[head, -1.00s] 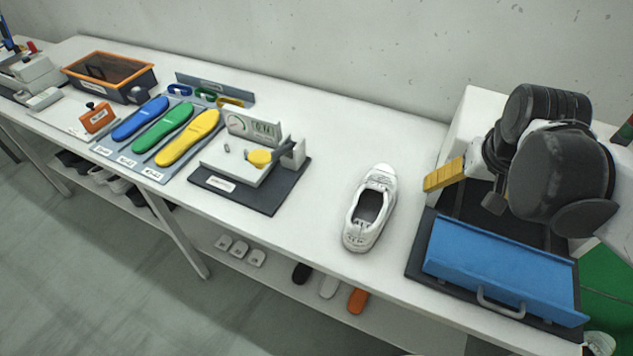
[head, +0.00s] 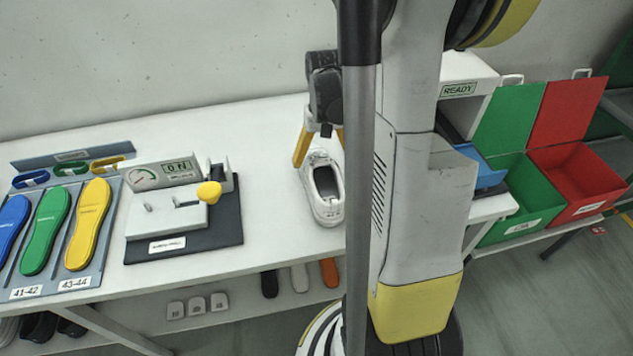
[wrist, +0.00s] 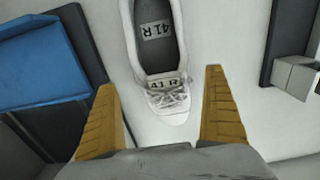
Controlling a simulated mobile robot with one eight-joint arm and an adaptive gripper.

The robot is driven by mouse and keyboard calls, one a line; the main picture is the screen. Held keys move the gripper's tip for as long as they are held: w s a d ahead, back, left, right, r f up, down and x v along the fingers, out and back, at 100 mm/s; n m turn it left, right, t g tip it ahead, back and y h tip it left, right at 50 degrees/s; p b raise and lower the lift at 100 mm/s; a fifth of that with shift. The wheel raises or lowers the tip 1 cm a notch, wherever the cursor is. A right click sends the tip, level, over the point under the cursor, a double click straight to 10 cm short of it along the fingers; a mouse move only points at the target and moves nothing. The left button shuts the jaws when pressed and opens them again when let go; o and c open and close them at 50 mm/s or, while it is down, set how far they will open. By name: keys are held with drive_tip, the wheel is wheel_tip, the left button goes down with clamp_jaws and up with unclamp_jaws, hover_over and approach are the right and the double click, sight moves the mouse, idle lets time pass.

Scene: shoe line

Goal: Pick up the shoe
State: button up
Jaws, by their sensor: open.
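The white shoe (head: 324,194) stands upright on the white table, its opening facing up. In the wrist view the shoe (wrist: 160,97) shows "41 R" on its insole and on its tongue, with the laced toe nearest my gripper. My gripper (wrist: 165,115) is open, one yellow finger on each side of the shoe's toe, with clear gaps and nothing held. In the head view my gripper (head: 318,150) is at the far end of the shoe; my arm hides part of the fingers and the area to the right.
A gauge stand (head: 165,217) on a dark base is left of the shoe. Blue, green and yellow insoles (head: 88,224) lie further left. A blue tray (wrist: 45,65) is at the wrist view's left. Green (head: 515,190) and red (head: 575,180) bins stand at the right.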

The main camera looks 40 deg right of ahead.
sight(321, 182)
drive_tip(key=f, duration=0.1)
drive_tip(key=f+b, duration=0.1)
drive_tip(key=f, duration=0.1)
drive_tip(key=f+b, duration=0.1)
drive_tip(key=f, duration=0.1)
drive_tip(key=shift+w+a+f, duration=0.15)
drive_tip(key=shift+w+f, duration=0.1)
drive_tip(key=shift+r, duration=0.1)
drive_tip(key=c, duration=1.3)
